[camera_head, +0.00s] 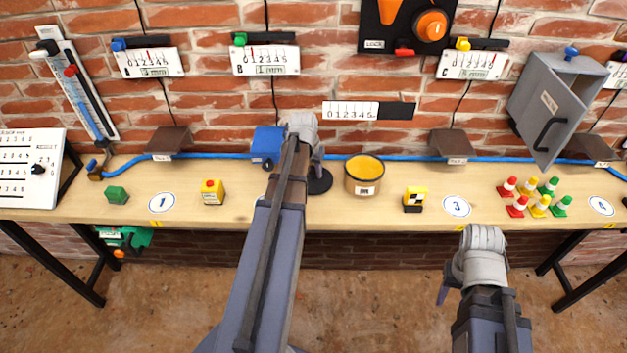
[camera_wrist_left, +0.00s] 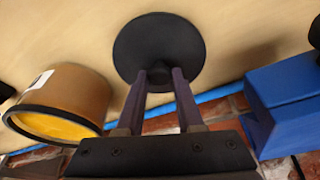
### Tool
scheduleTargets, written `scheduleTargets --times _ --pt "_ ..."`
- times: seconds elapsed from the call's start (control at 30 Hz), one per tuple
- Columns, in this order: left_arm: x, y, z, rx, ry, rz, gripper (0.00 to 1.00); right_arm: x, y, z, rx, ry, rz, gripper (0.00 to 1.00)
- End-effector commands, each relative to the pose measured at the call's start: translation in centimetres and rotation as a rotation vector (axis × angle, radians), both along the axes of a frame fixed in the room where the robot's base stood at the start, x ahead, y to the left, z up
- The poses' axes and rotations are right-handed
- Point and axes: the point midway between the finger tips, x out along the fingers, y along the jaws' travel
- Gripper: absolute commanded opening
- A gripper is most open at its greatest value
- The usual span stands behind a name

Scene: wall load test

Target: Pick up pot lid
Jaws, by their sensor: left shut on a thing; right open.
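The pot lid is a black disc, seen in the head view (camera_head: 321,183) just left of the pot and in the left wrist view (camera_wrist_left: 160,38). I cannot tell whether the lid touches the bench. The tan pot (camera_head: 364,186) stands upright with yellow contents and no lid on it; it shows at the left of the wrist view (camera_wrist_left: 75,93). My right gripper (camera_head: 445,290) is open and empty in front of the bench.
The wooden bench (camera_head: 245,208) runs along a brick wall. A blue block (camera_head: 265,145) stands left of my left gripper. A yellow-black marker cube (camera_head: 415,199), small cones (camera_head: 516,207), a yellow box (camera_head: 212,193) and a grey open-door cabinet (camera_head: 565,100) are around.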

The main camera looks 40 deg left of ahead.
Motion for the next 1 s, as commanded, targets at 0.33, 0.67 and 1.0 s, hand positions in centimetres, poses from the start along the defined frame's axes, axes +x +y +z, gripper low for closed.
scheduleTargets --times 0.33,0.67,1.0 --pt "0.0 0.0 0.0 0.000 0.000 0.000 0.00 0.0 0.0 0.0 0.000 0.000 0.000 0.50" --pt "0.0 0.0 1.1 0.000 0.000 0.000 0.00 0.0 0.0 1.1 0.000 0.000 0.000 0.50" --pt "0.0 0.0 4.7 0.000 0.000 0.000 0.00 0.0 0.0 4.7 0.000 0.000 0.000 0.50"
